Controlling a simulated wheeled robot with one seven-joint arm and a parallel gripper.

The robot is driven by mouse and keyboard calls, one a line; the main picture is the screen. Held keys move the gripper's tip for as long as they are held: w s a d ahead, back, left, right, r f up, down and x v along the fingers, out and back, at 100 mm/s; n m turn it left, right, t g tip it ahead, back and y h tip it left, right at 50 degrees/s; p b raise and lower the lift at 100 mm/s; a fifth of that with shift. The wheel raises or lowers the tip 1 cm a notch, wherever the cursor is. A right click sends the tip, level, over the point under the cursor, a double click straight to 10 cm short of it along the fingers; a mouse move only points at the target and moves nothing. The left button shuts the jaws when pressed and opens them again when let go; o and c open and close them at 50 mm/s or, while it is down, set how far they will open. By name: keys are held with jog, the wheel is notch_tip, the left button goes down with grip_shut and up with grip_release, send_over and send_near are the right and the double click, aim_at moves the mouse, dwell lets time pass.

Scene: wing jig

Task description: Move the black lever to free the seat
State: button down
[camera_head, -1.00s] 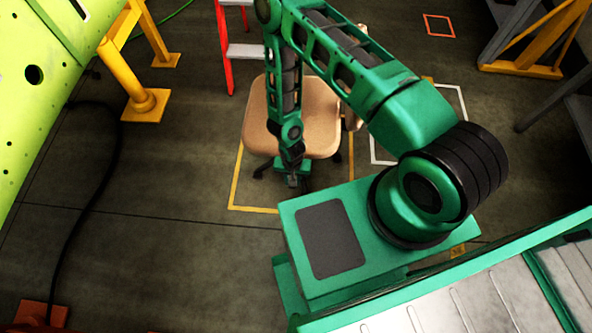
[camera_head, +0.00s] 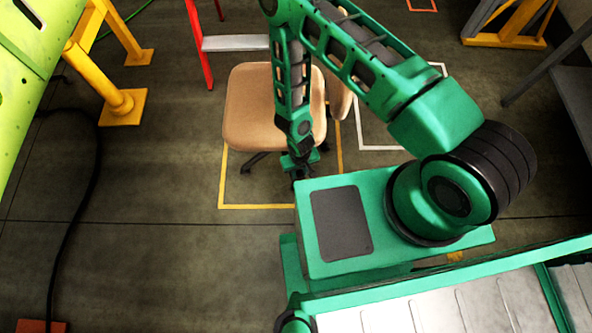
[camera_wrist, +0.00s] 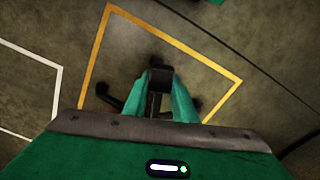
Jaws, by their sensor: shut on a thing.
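A chair with a tan seat (camera_head: 247,108) and a backrest on its right stands in the upper middle of the head view. My arm crosses in front of it. My gripper (camera_head: 298,178) is low at the seat's near right side, pointing down. In the wrist view my gripper (camera_wrist: 158,85) has its green fingers close together around a dark piece, the black lever (camera_wrist: 157,78). Only a short part of the lever shows there. In the head view the lever cannot be told apart from my gripper. Dark chair legs show beside the fingers in the wrist view.
A yellow floor outline (camera_head: 250,206) surrounds the chair, with a white outline (camera_head: 385,149) to its right. A red-legged step (camera_head: 235,43) stands behind. A yellow post (camera_head: 118,104), a black cable (camera_head: 92,180) and a green panel (camera_head: 30,85) are on the left.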

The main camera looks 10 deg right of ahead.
jog(key=shift+s+d+f, duration=0.15)
jog(key=shift+s+d, duration=0.15)
jog(key=shift+d, duration=0.05)
jog(key=c, duration=1.4)
grip_release()
jog(key=shift+c, duration=0.2)
jog(key=shift+a, duration=0.1)
jog(key=shift+w+r, duration=0.1)
jog(key=shift+r, duration=0.35)
notch_tip(320, 180, up, 10)
